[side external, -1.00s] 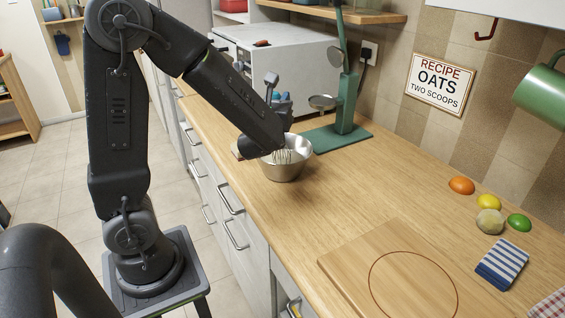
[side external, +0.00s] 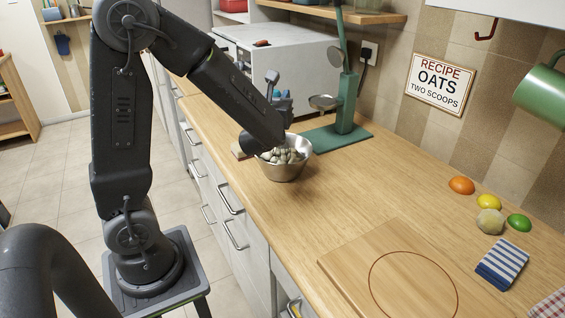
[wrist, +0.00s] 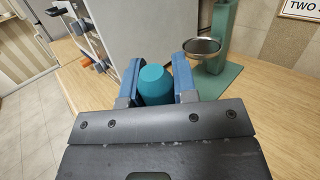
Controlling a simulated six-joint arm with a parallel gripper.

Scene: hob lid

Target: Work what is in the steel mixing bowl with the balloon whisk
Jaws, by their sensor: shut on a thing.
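The steel mixing bowl (side external: 286,173) stands upright on the wooden worktop in the side view. Greyish, lumpy contents (side external: 284,156) show inside it, near its rim. My gripper (side external: 281,106) is over the bowl, its wrist partly covering the bowl's far left side. In the wrist view, its blue fingers are shut on a rounded teal handle (wrist: 154,84), which I take to be the balloon whisk's. The whisk's wires cannot be made out now; my wrist or the contents hide them. The bowl is out of sight in the wrist view.
A green stand (side external: 346,105) with a small steel pan (side external: 323,102) is close behind the bowl. A wooden board (side external: 395,275), several fruits and a striped cloth (side external: 502,263) lie toward the front right. The worktop between is clear.

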